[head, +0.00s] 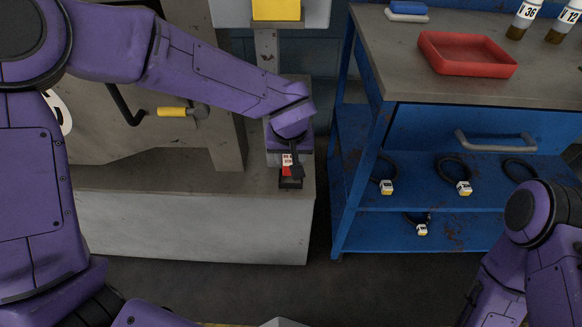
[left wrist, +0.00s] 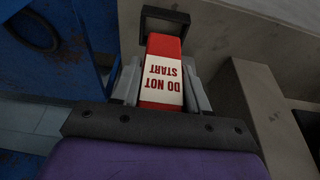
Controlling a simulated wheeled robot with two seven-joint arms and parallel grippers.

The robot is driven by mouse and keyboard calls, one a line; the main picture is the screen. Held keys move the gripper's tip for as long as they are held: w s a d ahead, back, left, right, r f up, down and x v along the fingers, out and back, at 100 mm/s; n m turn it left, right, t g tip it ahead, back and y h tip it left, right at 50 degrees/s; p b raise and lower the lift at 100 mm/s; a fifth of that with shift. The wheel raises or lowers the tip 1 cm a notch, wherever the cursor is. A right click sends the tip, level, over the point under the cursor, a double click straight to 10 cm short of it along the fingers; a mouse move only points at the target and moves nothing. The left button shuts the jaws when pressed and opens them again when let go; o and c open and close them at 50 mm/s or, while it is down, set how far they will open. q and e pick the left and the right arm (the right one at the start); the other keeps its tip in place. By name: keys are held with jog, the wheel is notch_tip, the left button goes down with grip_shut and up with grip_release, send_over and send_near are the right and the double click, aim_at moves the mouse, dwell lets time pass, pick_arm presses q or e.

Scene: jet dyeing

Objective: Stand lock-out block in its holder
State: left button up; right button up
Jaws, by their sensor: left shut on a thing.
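The lock-out block (head: 287,163) is red with a white label. In the left wrist view its label on the block (left wrist: 162,83) reads "DO NOT START". My left gripper (head: 290,168) is shut on the block, with a finger on each side of it. The holder (head: 290,184) is a small dark bracket on the grey machine ledge. In the left wrist view the holder (left wrist: 166,13) shows as a dark square rim at the block's far end. I cannot tell whether the block's end is inside it. My right gripper is out of view; only its arm shows at lower right.
The grey ledge (head: 200,218) runs below the machine, with a yellow-handled lever (head: 172,111) to the left. A blue workbench (head: 338,205) stands to the right, with a red tray (head: 467,54) on top and several tagged black rings on its shelves. A floor gap separates ledge and bench.

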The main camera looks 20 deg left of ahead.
pick_arm(q)
jog(key=x, duration=0.1)
jog(key=b+x, duration=0.1)
jog(key=x, duration=0.1)
jog(key=shift+s+d+f, duration=0.15)
jog(key=shift+s+f, duration=0.05)
jog(key=shift+f, duration=0.2)
jog(key=shift+r, duration=0.1)
jog(key=o, duration=1.2)
jog(key=shift+f, duration=0.2)
jog(key=a+p+v, duration=0.1)
jog(key=p+v, duration=0.3)
jog(key=v, duration=0.8)
jog(key=shift+d+r, duration=0.2)
jog(key=shift+d, duration=0.25)
jog(key=shift+s, duration=0.1)
